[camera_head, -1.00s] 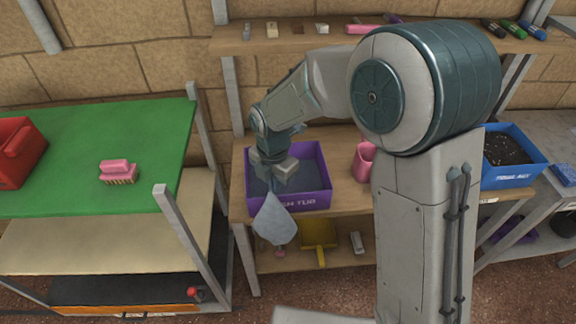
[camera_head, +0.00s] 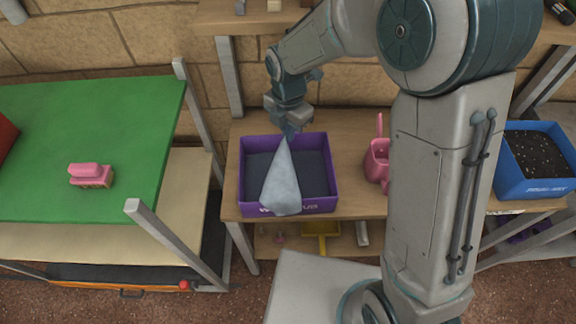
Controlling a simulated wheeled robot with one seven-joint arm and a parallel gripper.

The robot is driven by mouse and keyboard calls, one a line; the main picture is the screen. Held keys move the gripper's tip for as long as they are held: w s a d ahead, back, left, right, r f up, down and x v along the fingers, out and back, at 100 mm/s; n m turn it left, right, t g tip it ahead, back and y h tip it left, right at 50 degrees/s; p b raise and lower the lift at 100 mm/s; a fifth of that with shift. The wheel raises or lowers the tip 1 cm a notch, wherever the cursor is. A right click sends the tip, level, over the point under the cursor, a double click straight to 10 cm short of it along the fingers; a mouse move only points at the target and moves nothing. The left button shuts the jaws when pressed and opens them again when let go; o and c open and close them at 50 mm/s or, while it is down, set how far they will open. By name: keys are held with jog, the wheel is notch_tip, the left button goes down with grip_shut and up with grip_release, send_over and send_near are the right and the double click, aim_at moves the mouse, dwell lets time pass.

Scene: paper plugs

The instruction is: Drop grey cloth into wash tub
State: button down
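The grey cloth (camera_head: 282,183) hangs in a cone shape from my gripper (camera_head: 289,134). Its top is pinched between the fingertips, and its lower end spreads in front of the purple wash tub's near wall, covering part of the label. The wash tub (camera_head: 322,205) stands on the wooden shelf and has a dark inside. My gripper is above the tub's back edge in the picture. I cannot tell whether the cloth touches the tub.
A pink watering can (camera_head: 376,160) stands right of the tub, partly behind my arm. A blue bin of dark soil (camera_head: 540,187) is farther right. A green-topped table (camera_head: 110,120) with a pink brush (camera_head: 90,175) is at left. A yellow dustpan (camera_head: 321,229) is below.

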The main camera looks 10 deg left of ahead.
jog(key=f+b, duration=0.2)
jog(key=f, duration=0.1)
jog(key=f+b, duration=0.2)
jog(key=shift+s+f, duration=0.2)
jog(key=shift+f, duration=0.2)
jog(key=shift+c, duration=1.4)
grip_release()
jog(key=shift+r, duration=0.1)
notch_tip(320, 180, up, 5)
jog(key=p, duration=0.4)
jog(key=shift+r, duration=0.2)
jog(key=shift+r, duration=0.1)
